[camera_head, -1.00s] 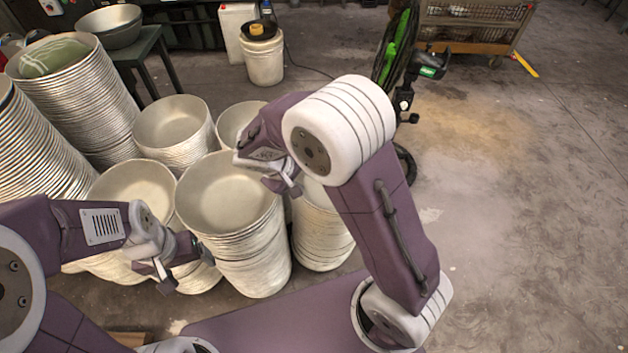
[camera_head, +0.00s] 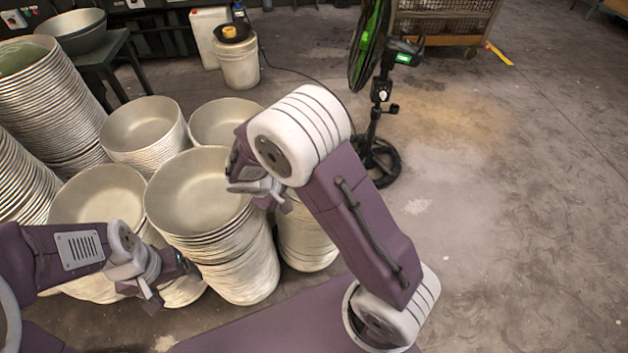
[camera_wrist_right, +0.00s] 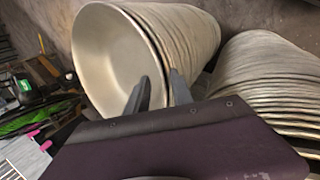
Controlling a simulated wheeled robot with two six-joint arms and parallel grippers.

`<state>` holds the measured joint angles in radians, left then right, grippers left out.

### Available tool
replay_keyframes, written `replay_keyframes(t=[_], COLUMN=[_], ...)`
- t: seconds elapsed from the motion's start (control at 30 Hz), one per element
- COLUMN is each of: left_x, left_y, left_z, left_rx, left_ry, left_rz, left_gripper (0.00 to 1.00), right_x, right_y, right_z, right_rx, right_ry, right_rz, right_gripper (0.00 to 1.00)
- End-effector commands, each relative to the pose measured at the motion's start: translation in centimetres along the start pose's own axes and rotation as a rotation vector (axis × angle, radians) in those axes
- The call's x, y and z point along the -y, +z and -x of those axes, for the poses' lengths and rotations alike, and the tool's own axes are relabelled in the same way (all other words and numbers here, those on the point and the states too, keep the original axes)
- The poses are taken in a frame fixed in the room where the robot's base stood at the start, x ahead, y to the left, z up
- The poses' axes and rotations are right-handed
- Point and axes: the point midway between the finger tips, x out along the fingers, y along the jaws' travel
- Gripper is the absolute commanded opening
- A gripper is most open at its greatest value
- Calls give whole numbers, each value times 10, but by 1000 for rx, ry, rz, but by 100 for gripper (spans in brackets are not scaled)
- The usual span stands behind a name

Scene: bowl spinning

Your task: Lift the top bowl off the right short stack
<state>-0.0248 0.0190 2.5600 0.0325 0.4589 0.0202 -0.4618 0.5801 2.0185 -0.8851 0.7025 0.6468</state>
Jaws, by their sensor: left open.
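Several short stacks of pale metal bowls stand on the floor in the head view. The front middle stack (camera_head: 228,262) has an open top bowl (camera_head: 190,190). The stack to its right (camera_head: 305,243) is mostly hidden behind my right arm. My right gripper (camera_head: 277,197) points down over the gap between these two stacks. In the right wrist view, its fingers (camera_wrist_right: 160,85) are apart, one before a top bowl's inside (camera_wrist_right: 108,55), the other outside its rim; contact cannot be told. My left gripper (camera_head: 165,290) is open and empty, low beside the front stacks.
Tall bowl stacks (camera_head: 48,100) stand at the left, by a green table (camera_head: 105,50). A black and green fan (camera_head: 372,45) on a stand is behind my right arm. A white bucket (camera_head: 238,65) stands at the back. The floor at the right is clear.

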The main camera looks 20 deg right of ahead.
Motion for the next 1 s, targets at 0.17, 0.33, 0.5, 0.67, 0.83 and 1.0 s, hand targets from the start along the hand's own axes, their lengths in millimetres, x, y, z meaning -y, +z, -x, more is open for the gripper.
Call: replay_keyframes(t=[0.17,0.33,0.5,0.67,0.83,1.0], left_x=[0,0,0,0,0,0], left_y=[1,1,1,1,1,1], left_z=[-8,-7,-7,-7,-7,-7], left_rx=[0,0,0,0,0,0], left_ry=[0,0,0,0,0,0], left_rz=[0,0,0,0,0,0], left_gripper=[80,80,80,80,80,80], right_x=[0,0,0,0,0,0], right_y=[0,-1,-1,-1,-1,-1], right_z=[-19,-18,-18,-18,-18,-18], right_rx=[0,-1,-1,-1,-1,-1], right_ry=[0,0,0,0,-1,-1], right_rz=[-2,-2,-1,-1,-1,-1], right_gripper=[28,28,0,0,0,0])
